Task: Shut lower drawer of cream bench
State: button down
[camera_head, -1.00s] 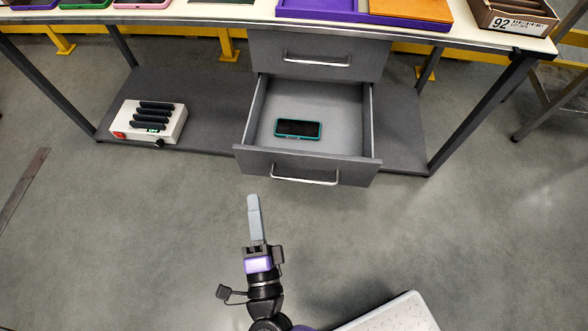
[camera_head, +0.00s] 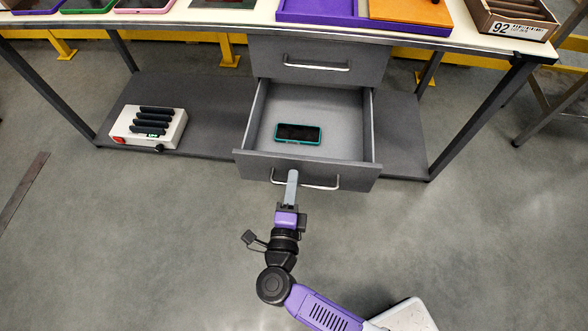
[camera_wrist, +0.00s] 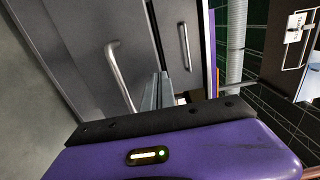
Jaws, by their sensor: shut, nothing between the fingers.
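The lower drawer (camera_head: 250,163) of the cream-topped bench (camera_head: 210,17) is pulled out, and a phone in a teal case (camera_head: 298,133) lies inside it. The drawer has a grey front with a silver bar handle (camera_head: 320,187). My gripper (camera_head: 292,174) is shut and empty. Its fingertips overlap the drawer front near the left part of the handle in the head view; I cannot tell if they touch. In the wrist view my fingers (camera_wrist: 163,90) point toward the grey drawer fronts, beside a handle (camera_wrist: 120,75). The upper drawer (camera_head: 350,58) is shut.
A white charger box with several black slots (camera_head: 175,128) stands on the bench's lower shelf, left of the drawers. Dark bench legs (camera_head: 480,115) stand at both sides. Trays and a carton (camera_head: 512,22) lie on top. The floor in front is clear.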

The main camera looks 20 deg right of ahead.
aim_at(296, 160)
jog(key=shift+x, duration=1.7)
jog(key=b+x, duration=0.5)
jog(key=x, duration=1.9)
jog(key=shift+b, duration=0.3)
jog(key=shift+w, duration=0.1)
